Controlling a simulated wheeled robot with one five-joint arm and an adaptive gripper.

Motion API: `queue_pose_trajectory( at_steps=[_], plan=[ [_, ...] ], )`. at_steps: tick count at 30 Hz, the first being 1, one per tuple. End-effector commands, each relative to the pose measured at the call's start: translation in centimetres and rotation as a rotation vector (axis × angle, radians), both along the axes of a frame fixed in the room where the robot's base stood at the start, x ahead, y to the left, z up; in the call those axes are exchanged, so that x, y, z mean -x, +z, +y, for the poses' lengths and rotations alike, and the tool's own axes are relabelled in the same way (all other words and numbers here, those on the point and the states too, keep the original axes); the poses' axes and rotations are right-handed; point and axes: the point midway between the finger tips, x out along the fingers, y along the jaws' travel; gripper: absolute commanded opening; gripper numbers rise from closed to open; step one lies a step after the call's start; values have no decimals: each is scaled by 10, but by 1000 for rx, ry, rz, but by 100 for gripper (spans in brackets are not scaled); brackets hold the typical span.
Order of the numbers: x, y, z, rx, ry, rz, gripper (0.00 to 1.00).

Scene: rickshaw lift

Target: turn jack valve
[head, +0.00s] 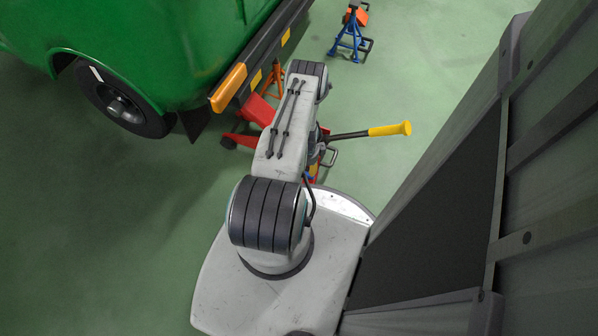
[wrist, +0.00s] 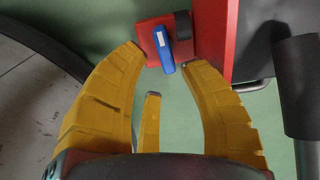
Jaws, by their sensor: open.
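The blue valve handle (wrist: 164,52) shows in the wrist view at top centre, against a small red plate (wrist: 155,35) with a dark part at its right. My gripper (wrist: 164,58) has its yellow curved fingers spread apart, with the blue handle between their tips. I see no clear grip on it; whether the right fingertip touches the red part I cannot tell. In the head view the red jack (head: 257,109) sits by the green vehicle, partly hidden under my arm. Its dark lever with yellow grip (head: 392,129) sticks out right. The valve and my gripper are hidden there.
The green rickshaw (head: 160,50) with a dark wheel (head: 120,105) stands at upper left. An orange stand (head: 274,78) is beside it, and a blue jack stand (head: 350,38) stands farther back. A grey panelled structure (head: 540,150) fills the right. Green floor is free at lower left.

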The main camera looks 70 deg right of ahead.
Motion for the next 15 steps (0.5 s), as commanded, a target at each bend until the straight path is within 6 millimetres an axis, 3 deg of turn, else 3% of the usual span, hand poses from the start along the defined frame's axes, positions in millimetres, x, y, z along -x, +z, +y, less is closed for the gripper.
queue_pose_trajectory(
  at_steps=[5,15],
  plan=[
    [0,-8,1,-1,0,0,39],
    [0,-51,1,-2,1,0,39]
  ],
)
